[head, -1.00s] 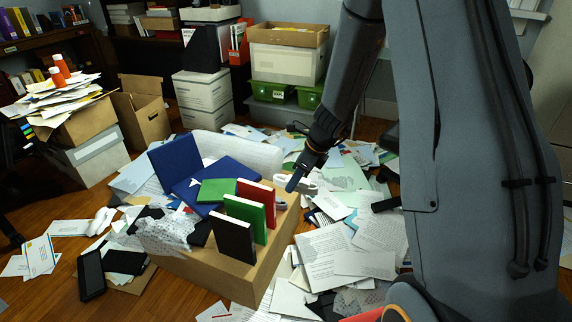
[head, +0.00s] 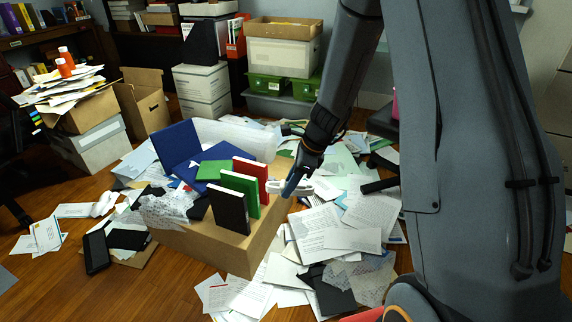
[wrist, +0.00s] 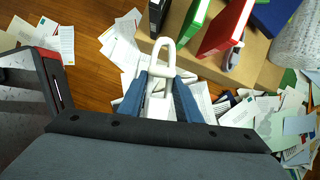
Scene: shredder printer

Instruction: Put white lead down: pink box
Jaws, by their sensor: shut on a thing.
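My gripper (head: 290,188) is shut on a white lead (wrist: 160,88), a looped white cable; its loop sticks out past the blue fingertips in the wrist view. In the head view the white lead (head: 304,187) shows beside the fingertips, above the scattered papers and near the right end of a cardboard box. No whole pink box is in view. A small pink patch (head: 395,104) shows in the head view, mostly hidden behind my arm; I cannot tell whether it is the pink box.
The cardboard box (head: 238,252) carries black, green and red binders and blue folders. Papers (head: 335,238) cover the floor right of it. Bare wooden floor (head: 165,295) shows in front. Stacked boxes and shelves stand at the back. A dark-red-edged grey object (wrist: 58,85) is at left in the wrist view.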

